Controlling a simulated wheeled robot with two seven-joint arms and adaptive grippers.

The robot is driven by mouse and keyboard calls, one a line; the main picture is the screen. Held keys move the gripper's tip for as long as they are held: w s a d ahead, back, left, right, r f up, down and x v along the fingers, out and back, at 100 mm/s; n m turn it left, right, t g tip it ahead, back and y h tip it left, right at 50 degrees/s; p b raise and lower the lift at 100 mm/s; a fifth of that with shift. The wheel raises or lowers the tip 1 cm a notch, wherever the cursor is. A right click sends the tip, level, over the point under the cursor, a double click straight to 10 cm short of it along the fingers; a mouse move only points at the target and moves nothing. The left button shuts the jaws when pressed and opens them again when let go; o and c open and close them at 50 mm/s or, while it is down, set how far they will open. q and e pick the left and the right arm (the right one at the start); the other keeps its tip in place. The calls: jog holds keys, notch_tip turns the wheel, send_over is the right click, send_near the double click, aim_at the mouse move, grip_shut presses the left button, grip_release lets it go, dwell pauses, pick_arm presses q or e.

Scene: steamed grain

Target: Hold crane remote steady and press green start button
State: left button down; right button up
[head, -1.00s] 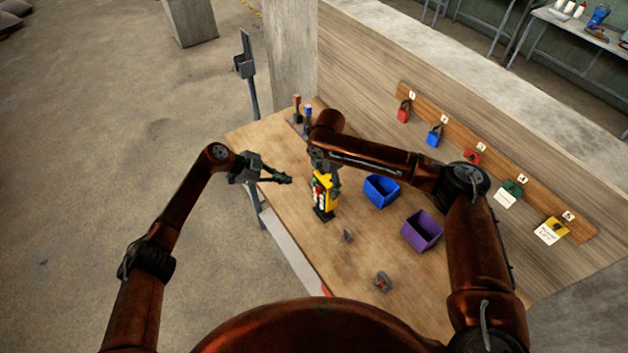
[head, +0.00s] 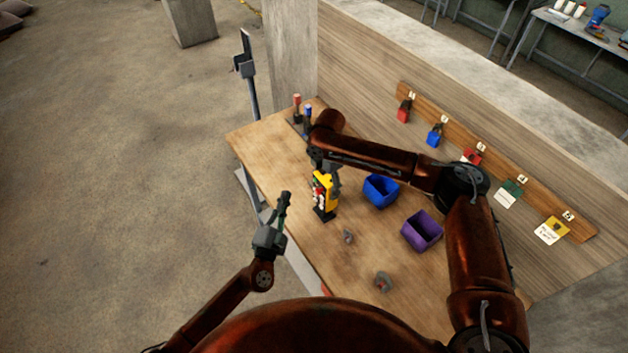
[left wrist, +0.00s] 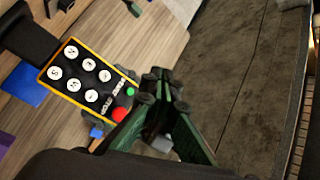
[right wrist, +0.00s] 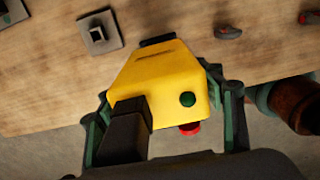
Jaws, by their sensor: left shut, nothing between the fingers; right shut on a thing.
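The right wrist view shows the fingers on both sides of the yellow body (right wrist: 160,75), with a green button (right wrist: 188,99) and a red knob (right wrist: 190,128). In the left wrist view the remote's face shows several white buttons, the green button (left wrist: 131,91) and the red button (left wrist: 119,114). My left gripper (head: 285,196) is shut and empty, left of the remote and apart from it.
A blue bin (head: 381,190) and a purple bin (head: 422,231) stand right of the remote. Small grey items (head: 348,237) lie on the bench (head: 300,225). Padlocks and tags hang on a wall board (head: 490,160). A thin post (head: 249,75) stands beyond the bench's left edge.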

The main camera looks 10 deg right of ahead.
aim_at(315, 180)
pick_arm(q)
jog(key=shift+s+a+r+n+t+y, duration=0.5)
jog(key=shift+s+a+r, duration=0.15)
jog(key=shift+s, duration=0.2)
jog(key=shift+w+d, duration=0.1)
jog(key=shift+d, duration=0.05)
jog(key=w+d, duration=0.3)
jog(key=d, duration=0.4)
jog(key=shift+w+d, duration=0.4)
dwell(0.8)
jog(key=shift+w+d, duration=0.15)
jog(key=shift+d, duration=0.2)
jog(key=shift+w+d+r, duration=0.1)
jog(key=shift+w+d, duration=0.1)
jog(key=shift+d, duration=0.25)
dwell(0.6)
jog(key=shift+a, duration=0.15)
jog(key=shift+s+a, duration=0.4)
jog(key=shift+a, duration=0.3)
